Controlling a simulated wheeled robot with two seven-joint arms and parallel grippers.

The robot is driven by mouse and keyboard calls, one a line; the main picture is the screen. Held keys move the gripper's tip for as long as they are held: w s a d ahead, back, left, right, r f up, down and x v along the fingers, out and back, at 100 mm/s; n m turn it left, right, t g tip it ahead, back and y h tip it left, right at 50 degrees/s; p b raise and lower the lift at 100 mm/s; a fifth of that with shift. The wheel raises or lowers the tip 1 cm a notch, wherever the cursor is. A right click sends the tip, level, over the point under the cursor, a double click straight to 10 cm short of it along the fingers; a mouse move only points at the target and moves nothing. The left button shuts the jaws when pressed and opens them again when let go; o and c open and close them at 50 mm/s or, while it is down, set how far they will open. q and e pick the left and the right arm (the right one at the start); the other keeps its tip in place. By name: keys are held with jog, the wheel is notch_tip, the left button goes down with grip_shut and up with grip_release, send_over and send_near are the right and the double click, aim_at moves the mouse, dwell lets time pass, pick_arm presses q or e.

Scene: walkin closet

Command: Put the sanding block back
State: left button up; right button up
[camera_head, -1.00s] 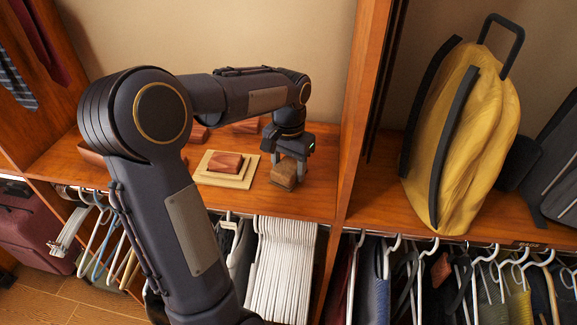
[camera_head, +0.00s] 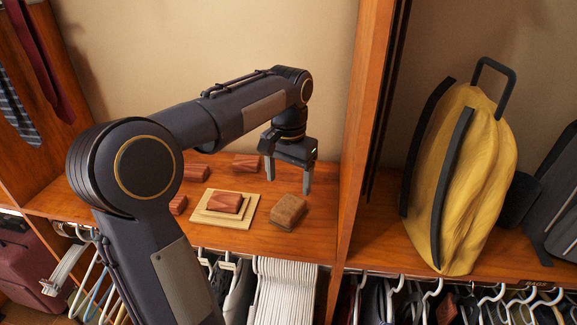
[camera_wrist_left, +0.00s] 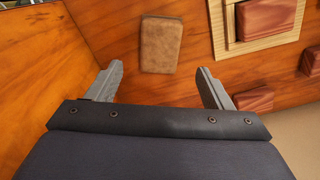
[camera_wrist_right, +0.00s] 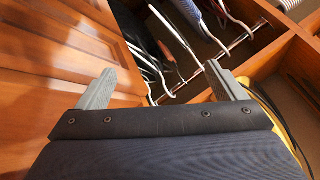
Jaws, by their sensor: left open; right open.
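The sanding block, a brown, worn-looking block (camera_head: 288,213), lies on the wooden shelf right of a light wooden tray-like board (camera_head: 207,215); it also shows in the left wrist view (camera_wrist_left: 161,45). A reddish wood block (camera_head: 224,202) sits on the board. My left gripper (camera_head: 289,183) is open and empty, above the shelf and behind the brown block, not touching it. In the left wrist view its fingers (camera_wrist_left: 160,85) are apart with the block beyond them. My right gripper (camera_wrist_right: 160,80) is open and empty, facing hanging clothes and a wooden door.
Several other reddish blocks (camera_head: 246,163) lie on the shelf (camera_head: 250,240) around the board. An upright wooden divider (camera_head: 355,130) stands right of my left gripper. A yellow backpack (camera_head: 465,180) stands beyond it. White hangers (camera_head: 285,290) hang below the shelf.

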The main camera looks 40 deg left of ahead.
pick_arm(q)
jog(key=shift+s+r, duration=0.1)
jog(key=shift+r, duration=1.65)
jog(key=s+d+f+t+h, duration=0.2)
jog(key=s+d+f, duration=0.3)
jog(key=s+d, duration=0.2)
jog(key=s+d+f+t+h, duration=0.1)
jog(key=s+d+f+t, duration=0.2)
jog(key=s+d+f, duration=0.3)
jog(key=s+d, duration=0.1)
jog(key=s, duration=0.4)
jog(key=shift+s+d+n+t+h, duration=0.25)
jog(key=shift+d+n+t+h, duration=0.05)
jog(key=shift+d+h, duration=0.1)
jog(key=shift+s+f, duration=0.1)
